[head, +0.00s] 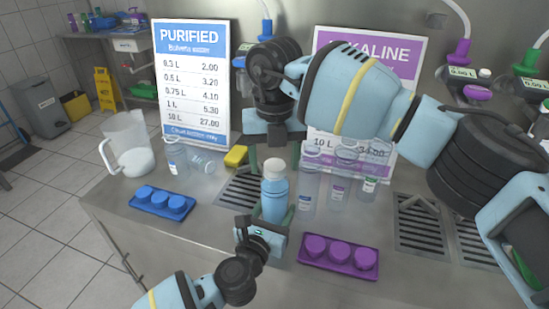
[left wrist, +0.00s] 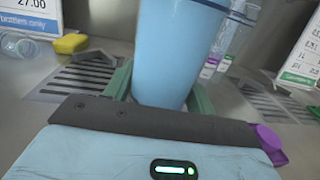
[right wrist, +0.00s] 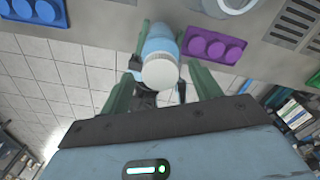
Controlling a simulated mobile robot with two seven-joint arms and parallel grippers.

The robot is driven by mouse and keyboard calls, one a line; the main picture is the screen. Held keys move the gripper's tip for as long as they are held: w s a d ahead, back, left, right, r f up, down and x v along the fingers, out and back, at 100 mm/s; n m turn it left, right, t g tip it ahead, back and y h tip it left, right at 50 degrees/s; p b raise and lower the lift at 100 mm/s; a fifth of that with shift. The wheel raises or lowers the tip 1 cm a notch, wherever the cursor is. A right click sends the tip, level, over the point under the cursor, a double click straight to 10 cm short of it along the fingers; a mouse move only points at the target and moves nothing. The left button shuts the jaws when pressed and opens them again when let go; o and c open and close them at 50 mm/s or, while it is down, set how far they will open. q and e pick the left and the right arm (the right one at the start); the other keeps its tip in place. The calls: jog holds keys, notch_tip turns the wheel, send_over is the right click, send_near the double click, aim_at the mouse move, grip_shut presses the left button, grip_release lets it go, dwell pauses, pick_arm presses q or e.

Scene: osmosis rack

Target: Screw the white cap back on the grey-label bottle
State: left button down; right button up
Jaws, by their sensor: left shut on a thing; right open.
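A light-blue bottle (head: 275,203) stands upright near the counter's middle with a white cap (head: 274,169) on its top. I see no grey label on the side facing me. My left gripper (left wrist: 160,92) is shut on the lower body of the bottle, one green finger on each side. My right gripper (head: 274,157) is open above the bottle, pointing down. In the right wrist view the white cap (right wrist: 160,74) shows between the open green fingers, apart from them. Whether the cap is threaded tight cannot be told.
A blue tray (head: 146,208) of blue caps lies left and a purple tray (head: 338,269) of purple caps lies right front. Clear bottles (head: 338,190) stand close to the right. A jug (head: 129,160), a yellow sponge (head: 236,156) and price signs (head: 194,80) are behind or left.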

notch_tip(320, 180, up, 12)
dwell(0.6)
pick_arm(q)
jog(key=shift+c, duration=2.1)
grip_release()
jog(key=shift+v, duration=3.9)
pick_arm(e)
jog(key=shift+r, duration=0.3)
